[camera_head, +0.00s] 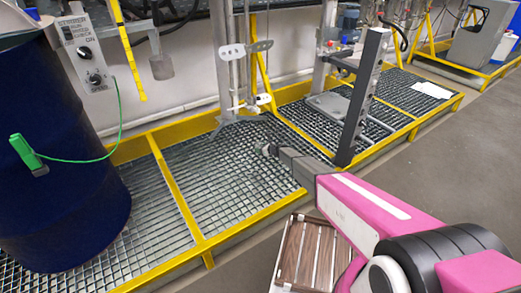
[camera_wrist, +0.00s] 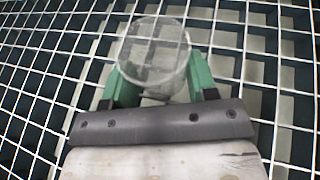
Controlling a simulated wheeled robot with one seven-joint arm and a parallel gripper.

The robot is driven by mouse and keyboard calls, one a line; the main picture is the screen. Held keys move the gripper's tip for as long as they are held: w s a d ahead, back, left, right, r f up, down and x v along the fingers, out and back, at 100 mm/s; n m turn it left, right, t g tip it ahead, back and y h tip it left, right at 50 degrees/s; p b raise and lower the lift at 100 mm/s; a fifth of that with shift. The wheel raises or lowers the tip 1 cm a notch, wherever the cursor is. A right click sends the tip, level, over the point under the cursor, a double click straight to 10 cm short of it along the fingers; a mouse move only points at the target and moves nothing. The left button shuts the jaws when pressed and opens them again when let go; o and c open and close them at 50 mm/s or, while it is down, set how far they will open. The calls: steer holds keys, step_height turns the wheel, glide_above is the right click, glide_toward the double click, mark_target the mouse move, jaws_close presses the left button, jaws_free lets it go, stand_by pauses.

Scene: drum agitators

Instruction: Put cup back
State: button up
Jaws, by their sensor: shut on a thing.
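A clear, see-through cup (camera_wrist: 154,48) shows in the wrist view, with its round rim facing the camera. The two green fingers of my gripper (camera_wrist: 160,82) are on either side of it, and the gripper is shut on the cup. The metal grating shows through and around the cup. In the head view, my arm reaches over the grating to the middle of the picture, and the arm's far end (camera_head: 268,150) is there. The cup cannot be made out in that view. I cannot tell whether the cup touches the grating.
A dark blue drum (camera_head: 60,160) with a green clamp (camera_head: 28,153) and cable stands at left on the yellow-framed grating (camera_head: 170,190). An agitator stand (camera_head: 235,60) rises behind my arm. A dark upright post (camera_head: 362,95) stands close at right. A wooden slatted thing (camera_head: 308,250) is below.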

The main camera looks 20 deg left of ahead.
steer(key=shift+f, duration=0.1)
steer(key=o, duration=0.9)
steer(key=shift+s+d+r, duration=0.1)
steer(key=shift+d+r, duration=0.1)
steer(key=v, duration=1.1)
steer(key=shift+s+d+r, duration=0.1)
steer(key=shift+d+r, duration=0.2)
steer(key=s+d+r+n+g+h, duration=0.1)
steer(key=s+d+r+n+h, duration=0.3)
steer(key=s+d+r+n, duration=0.3)
steer(key=s+d+r+n+g+h, duration=0.2)
steer(key=s+d+r+n, duration=0.6)
steer(key=s+d, duration=0.9)
steer(key=s+d+r+n+g+h, duration=0.2)
steer(key=s+d+r+n+h, duration=0.4)
steer(key=s+d+r, duration=0.6)
steer(key=shift+s+d+r+n+h, duration=0.1)
steer(key=shift+s+d+n, duration=0.15)
steer(key=shift+d, duration=1)
steer(key=shift+s+d+r+n+h, duration=0.15)
steer(key=shift+d+n, duration=0.15)
steer(key=shift+d, duration=1)
steer(key=shift+s+d+f+n+h, duration=0.1)
steer(key=shift+s+d+n, duration=0.15)
steer(key=shift+d, duration=1)
